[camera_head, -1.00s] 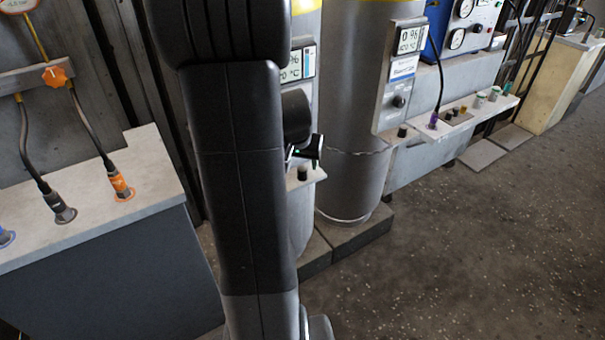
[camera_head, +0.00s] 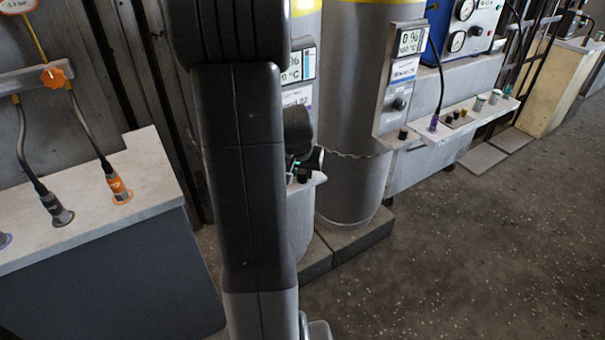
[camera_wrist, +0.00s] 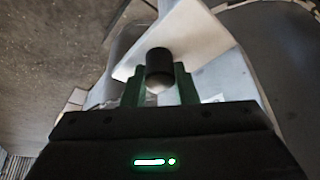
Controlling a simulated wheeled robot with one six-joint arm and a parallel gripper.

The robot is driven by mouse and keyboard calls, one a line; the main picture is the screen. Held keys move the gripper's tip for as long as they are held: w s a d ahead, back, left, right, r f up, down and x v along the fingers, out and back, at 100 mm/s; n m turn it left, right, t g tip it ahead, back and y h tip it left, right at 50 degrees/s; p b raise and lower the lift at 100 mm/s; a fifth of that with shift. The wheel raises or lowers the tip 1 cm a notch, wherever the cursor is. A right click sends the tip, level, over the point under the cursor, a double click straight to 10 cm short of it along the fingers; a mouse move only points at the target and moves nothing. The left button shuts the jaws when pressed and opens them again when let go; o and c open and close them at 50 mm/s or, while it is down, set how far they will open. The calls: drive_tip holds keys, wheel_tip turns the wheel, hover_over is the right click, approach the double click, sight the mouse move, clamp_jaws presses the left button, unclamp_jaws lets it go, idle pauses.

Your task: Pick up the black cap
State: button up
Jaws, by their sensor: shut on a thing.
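The black cap (camera_wrist: 159,62) is a short dark cylinder between the two green-lit fingers of my gripper (camera_wrist: 160,82) in the wrist view. My gripper is shut on it. In the head view my gripper (camera_head: 306,162) is at the small pale ledge (camera_head: 311,180) of the nearer tank, partly hidden behind my own arm. The cap shows there only as a small dark shape (camera_head: 303,176) at the ledge. I cannot tell whether it still touches the ledge.
A second grey tank (camera_head: 350,170) stands to the right, with another black cap (camera_head: 403,133) on its ledge. A bench (camera_head: 150,190) with cable plugs stands at left. A blue gauge box (camera_head: 462,30) is at the upper right. The floor at right is clear.

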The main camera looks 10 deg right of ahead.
drive_tip(key=shift+r, duration=0.65)
wheel_tip(320, 180, up, 2)
drive_tip(key=shift+r+p, duration=0.1)
drive_tip(key=shift+p, duration=0.45)
drive_tip(key=s+a, duration=0.3)
drive_tip(key=s, duration=0.5)
drive_tip(key=s+a+b, duration=0.1)
drive_tip(key=s+a, duration=0.3)
drive_tip(key=s, duration=0.4)
drive_tip(key=shift+s+a, duration=0.15)
drive_tip(key=shift+a, duration=0.15)
